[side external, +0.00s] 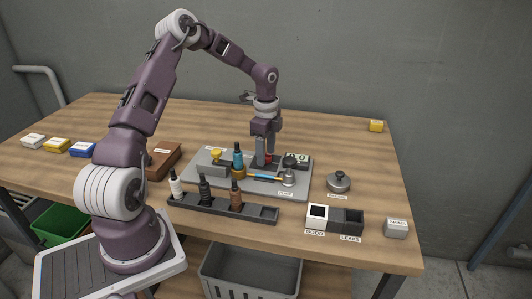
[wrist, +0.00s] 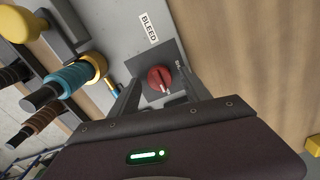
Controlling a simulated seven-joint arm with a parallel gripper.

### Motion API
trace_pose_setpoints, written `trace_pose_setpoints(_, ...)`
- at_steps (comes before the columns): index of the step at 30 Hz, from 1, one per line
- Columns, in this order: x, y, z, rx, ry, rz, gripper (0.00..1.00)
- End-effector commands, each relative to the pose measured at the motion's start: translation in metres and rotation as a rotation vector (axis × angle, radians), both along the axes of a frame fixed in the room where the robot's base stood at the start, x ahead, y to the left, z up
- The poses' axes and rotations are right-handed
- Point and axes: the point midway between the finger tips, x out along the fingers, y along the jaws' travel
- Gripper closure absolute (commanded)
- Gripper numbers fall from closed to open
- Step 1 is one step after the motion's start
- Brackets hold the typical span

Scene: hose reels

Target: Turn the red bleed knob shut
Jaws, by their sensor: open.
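The red bleed knob (wrist: 159,78) sits on a dark square plate on the grey fixture board, beside a white BLEED label (wrist: 148,28). A white mark on the knob points toward the lower right in the wrist view. My gripper (wrist: 160,74) is open, with one finger on each side of the knob. I cannot tell whether either finger touches it. In the side external view my gripper (side external: 265,163) points straight down at the board (side external: 215,184), and the knob is mostly hidden by the fingers.
A blue-collared fitting (side external: 238,158) and a yellow knob (side external: 215,154) stand left of my gripper. A gauge (side external: 289,176) and a counter box (side external: 297,160) are close on the right. A rack (side external: 258,213) with several fittings stands in front. Bare table lies behind.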

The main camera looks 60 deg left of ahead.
Motion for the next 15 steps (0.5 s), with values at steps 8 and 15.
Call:
trace_pose_setpoints(8, -0.0001, -0.0003, -0.0054, 0.0, 0.0, 0.001, 0.44)
trace_pose_setpoints(15, -0.0001, -0.0003, -0.005, 0.0, 0.0, 0.001, 0.88)
